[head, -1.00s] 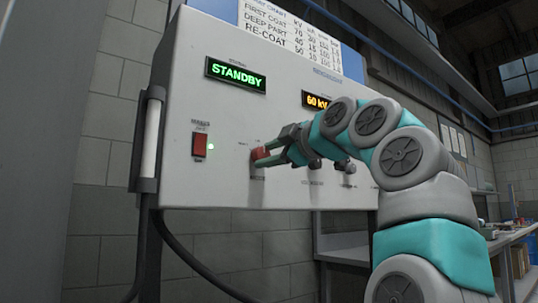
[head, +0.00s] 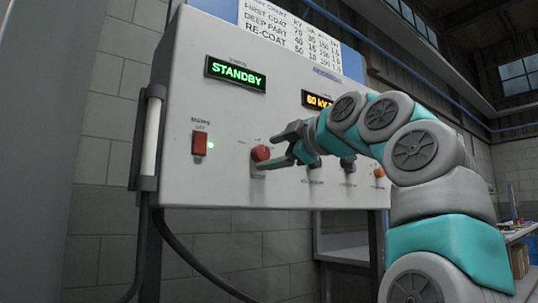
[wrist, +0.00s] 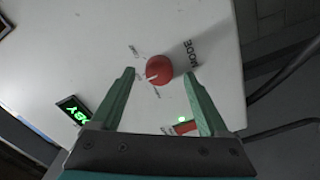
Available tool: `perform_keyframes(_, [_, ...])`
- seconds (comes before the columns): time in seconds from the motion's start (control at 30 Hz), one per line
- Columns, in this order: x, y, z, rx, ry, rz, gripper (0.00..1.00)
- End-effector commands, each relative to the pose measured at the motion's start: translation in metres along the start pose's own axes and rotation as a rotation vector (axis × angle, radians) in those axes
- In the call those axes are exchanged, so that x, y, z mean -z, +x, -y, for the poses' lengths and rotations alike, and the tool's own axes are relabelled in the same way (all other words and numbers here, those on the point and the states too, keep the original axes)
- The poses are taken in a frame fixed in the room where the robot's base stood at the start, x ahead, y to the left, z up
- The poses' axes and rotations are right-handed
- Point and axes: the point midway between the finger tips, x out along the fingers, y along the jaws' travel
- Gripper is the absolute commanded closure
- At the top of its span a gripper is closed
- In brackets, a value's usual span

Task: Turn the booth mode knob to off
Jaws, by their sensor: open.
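The red mode knob (head: 260,153) sits on the front of the white control panel (head: 210,120), below the green STANDBY display (head: 236,75). In the wrist view the knob (wrist: 159,69) is round with a white pointer line, and the word MODE is printed beside it. The small position labels around it are too blurred to read. My gripper (head: 275,149) is open in front of the panel, just right of the knob. In the wrist view its green fingers (wrist: 158,78) are spread, with the knob beyond the tips and apart from them.
A red rocker switch (head: 199,143) with a green light is left of the knob. Several dark knobs and an orange button (head: 379,172) are to the right, partly near my arm. An amber kV display (head: 318,99) is above.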

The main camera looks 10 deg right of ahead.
Motion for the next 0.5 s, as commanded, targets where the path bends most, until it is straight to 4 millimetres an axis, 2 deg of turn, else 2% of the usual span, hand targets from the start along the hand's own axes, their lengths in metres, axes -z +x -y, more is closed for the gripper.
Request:
perform_keyframes(0.3, [0.0,-0.049,0.001,-0.002,0.0,-0.001,0.22])
perform_keyframes(0.5, [0.0,-0.062,0.0,-0.002,-0.001,-0.001,0.22])
